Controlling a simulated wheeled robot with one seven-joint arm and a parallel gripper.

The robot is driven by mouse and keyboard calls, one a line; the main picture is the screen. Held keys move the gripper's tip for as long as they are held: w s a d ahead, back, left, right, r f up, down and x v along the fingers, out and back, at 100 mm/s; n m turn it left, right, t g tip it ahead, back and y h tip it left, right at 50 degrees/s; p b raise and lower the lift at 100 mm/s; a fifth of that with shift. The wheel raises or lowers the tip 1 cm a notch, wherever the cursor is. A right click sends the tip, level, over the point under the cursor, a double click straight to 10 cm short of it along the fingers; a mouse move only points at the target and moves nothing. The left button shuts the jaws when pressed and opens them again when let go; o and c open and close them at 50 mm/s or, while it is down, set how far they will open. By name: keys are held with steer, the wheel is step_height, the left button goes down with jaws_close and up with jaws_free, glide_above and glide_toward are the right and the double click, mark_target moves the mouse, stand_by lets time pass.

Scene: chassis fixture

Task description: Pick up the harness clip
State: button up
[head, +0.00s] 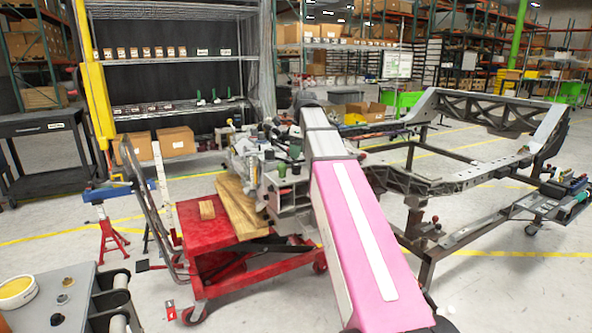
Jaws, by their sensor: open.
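I cannot pick out the harness clip in the head view. A grey metal chassis frame (470,178) stands at the right on a dark stand. Small dark parts (578,186) lie on a ledge at its far right, too small to tell apart. My pink and grey arm reaches up through the middle and hides part of the chassis's left end and the floor behind it. My gripper does not show; the arm's far end is a dark joint with no fingers visible.
A red cart (200,262) carries wooden blocks (236,207) and a grey machine assembly (262,178) left of my arm. A grey tabletop (40,310) with a yellow-filled tub (16,291) is at lower left. Shelving (168,60) stands behind. Floor is open at lower right.

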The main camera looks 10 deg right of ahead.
mark_target(296, 167)
steer(key=shift+w+a+f, duration=0.1)
steer(key=shift+w+f, duration=0.1)
steer(key=shift+f, duration=1.6)
steer(key=shift+w+a+f, duration=0.1)
steer(key=shift+w+f, duration=0.1)
steer(key=shift+f, duration=1.6)
jaws_close()
